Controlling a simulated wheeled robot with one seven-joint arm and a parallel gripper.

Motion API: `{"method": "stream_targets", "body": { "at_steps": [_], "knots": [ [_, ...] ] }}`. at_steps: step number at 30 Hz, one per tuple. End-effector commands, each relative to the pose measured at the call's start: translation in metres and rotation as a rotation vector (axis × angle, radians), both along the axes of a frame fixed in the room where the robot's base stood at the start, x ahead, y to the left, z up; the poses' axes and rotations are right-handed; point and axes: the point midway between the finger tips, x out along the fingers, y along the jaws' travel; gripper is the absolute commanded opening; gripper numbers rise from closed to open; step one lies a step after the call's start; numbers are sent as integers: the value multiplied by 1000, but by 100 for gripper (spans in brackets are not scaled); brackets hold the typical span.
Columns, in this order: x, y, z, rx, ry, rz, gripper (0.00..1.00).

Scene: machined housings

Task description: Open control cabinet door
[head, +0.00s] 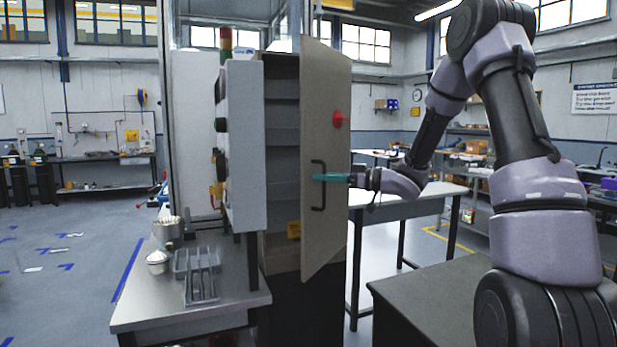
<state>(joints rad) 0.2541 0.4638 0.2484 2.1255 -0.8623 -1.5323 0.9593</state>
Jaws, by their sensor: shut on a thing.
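The control cabinet (281,140) stands in the middle of the head view, with its shelved inside showing. Its beige door (325,100) stands swung out toward me, well away from the cabinet's left side. The door has a black bar handle (318,207) and a red knob (340,119) above it. My gripper (325,177), with teal fingers, reaches in from the right and is shut on the handle near its middle. The exact finger contact is too small to see.
A metal table (140,317) at the lower left holds a grey slotted rack (202,287) and metal cups (158,262). A white-topped table (425,200) stands behind my arm. A dark bench top (430,300) is at the lower right. Open floor (60,290) lies far left.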

Motion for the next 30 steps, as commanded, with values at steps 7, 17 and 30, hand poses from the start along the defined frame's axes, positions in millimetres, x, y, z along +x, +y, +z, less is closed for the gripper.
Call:
{"method": "stream_targets", "body": {
  "at_steps": [7, 17, 30],
  "knots": [
    [-17, -65, 1, 1, -6, 228, 0],
    [-24, -149, 0, 0, -8, 524, 0],
    [-13, -212, 0, 1, -2, 527, 0]
  ]
}}
